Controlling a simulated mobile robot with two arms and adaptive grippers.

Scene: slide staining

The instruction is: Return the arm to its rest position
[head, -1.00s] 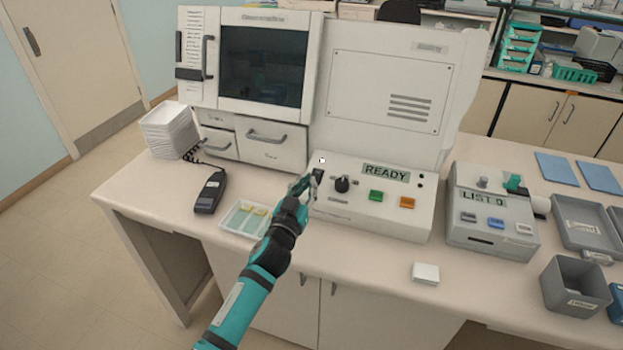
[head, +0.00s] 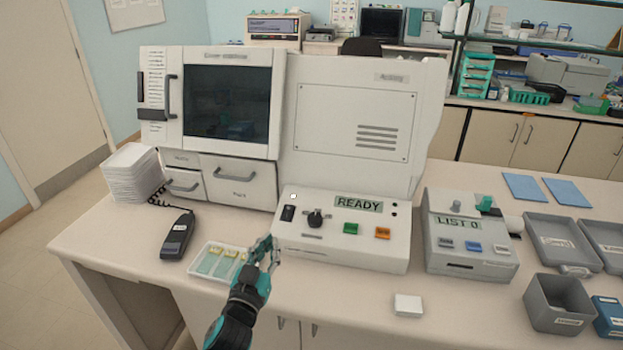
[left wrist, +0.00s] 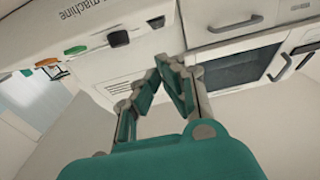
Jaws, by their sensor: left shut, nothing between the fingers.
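My left gripper (head: 266,248) is teal and black and reaches in from the bottom of the head view. It is shut and empty, above the bench front between the slide tray and the control panel. In the left wrist view its fingers (left wrist: 168,68) come together with nothing between them. The white staining machine (head: 365,110) stands behind it, with a dark window (head: 227,102) and a panel (head: 345,235) whose display (head: 358,204) reads READY. My right gripper does not show.
A tray of slides (head: 218,262), a black handset (head: 177,235) and a stack of white trays (head: 131,175) are on the left. A grey LIST 0 unit (head: 470,238), a small white box (head: 408,305) and grey bins (head: 560,303) are on the right. The bench front is mostly clear.

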